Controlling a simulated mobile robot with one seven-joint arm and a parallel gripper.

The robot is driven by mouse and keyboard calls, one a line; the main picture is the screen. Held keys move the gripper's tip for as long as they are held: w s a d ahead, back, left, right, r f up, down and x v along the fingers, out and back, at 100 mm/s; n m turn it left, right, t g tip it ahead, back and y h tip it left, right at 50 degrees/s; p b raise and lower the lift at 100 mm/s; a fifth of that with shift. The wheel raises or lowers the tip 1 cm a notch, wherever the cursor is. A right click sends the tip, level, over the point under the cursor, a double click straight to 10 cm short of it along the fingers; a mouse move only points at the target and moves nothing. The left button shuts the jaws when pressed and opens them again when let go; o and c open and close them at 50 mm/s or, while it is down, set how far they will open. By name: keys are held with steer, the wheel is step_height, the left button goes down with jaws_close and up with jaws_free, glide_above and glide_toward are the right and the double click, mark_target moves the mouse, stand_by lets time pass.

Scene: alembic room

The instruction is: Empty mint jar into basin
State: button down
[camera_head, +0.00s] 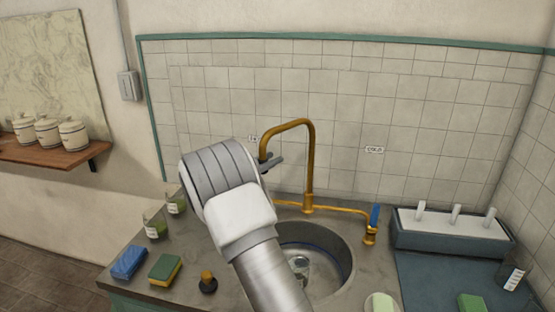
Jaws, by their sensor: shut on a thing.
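I cannot tell whether either is the mint jar. The round basin (343,264) is sunk in the counter, partly covered by my arm.
A brass tap (309,165) arches behind the basin. A blue sponge (129,262), a green-yellow sponge (165,269) and a dark stopper-like object (208,283) lie at left. A blue-grey rack (450,236) stands at right. Canisters (73,135) sit on a wall shelf.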

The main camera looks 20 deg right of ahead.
steer(key=shift+w+a, duration=0.3)
steer(key=shift+w, duration=0.45)
steer(key=c, duration=0.5)
jaws_free()
steer(key=b+v, duration=0.1)
steer(key=v, duration=1.6)
steer(key=shift+a, duration=0.2)
steer(key=shift+a, duration=0.1)
